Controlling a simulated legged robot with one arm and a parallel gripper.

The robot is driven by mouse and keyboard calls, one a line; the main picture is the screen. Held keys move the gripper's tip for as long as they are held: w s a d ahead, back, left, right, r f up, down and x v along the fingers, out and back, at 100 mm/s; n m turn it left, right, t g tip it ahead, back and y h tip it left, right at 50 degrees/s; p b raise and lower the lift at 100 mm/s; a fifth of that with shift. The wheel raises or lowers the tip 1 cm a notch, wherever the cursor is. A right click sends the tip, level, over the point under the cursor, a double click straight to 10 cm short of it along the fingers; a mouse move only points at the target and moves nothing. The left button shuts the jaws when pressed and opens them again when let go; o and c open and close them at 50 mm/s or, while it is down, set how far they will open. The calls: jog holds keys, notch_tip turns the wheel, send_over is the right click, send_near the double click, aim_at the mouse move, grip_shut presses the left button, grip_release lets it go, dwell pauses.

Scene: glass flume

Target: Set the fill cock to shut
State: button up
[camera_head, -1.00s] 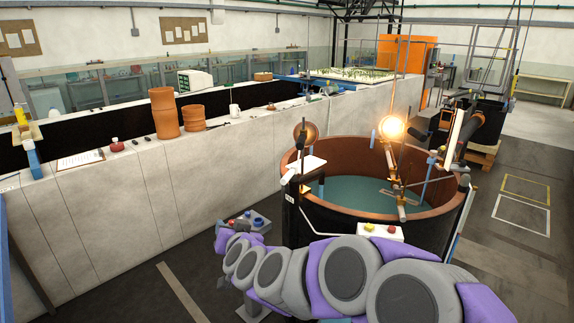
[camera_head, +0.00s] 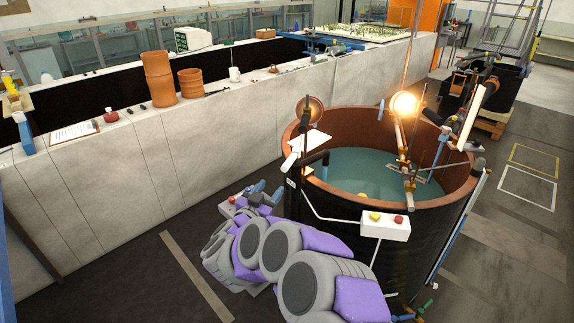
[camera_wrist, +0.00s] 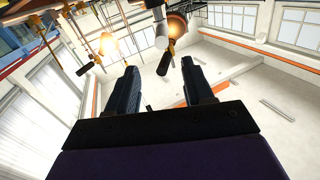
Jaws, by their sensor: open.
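My gripper (camera_head: 268,192) is in front of the left side of the round tank (camera_head: 440,225), above the floor. In the wrist view my gripper (camera_wrist: 160,66) has its two dark fingers apart with nothing between them, pointing up toward the windows and lamps. At the tank's lower right, small fittings show at the picture's bottom edge, one with a green handle (camera_head: 428,308). They are far to the right of my gripper and partly cut off. I cannot tell whether one is the fill cock, nor its setting.
A lit lamp (camera_head: 404,104) stands over the tank. A long pale wall (camera_head: 130,185) runs along the left. Floor to the right (camera_head: 510,245) is clear.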

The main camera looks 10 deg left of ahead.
aim_at(284, 170)
jog(key=b+x, duration=0.1)
jog(key=x, duration=1.2)
jog(key=shift+w+a+f, duration=0.1)
jog(key=shift+a+f, duration=0.05)
jog(key=shift+a, duration=0.05)
jog(key=shift+w+d, duration=0.15)
jog(key=shift+w, duration=0.4)
grip_shut()
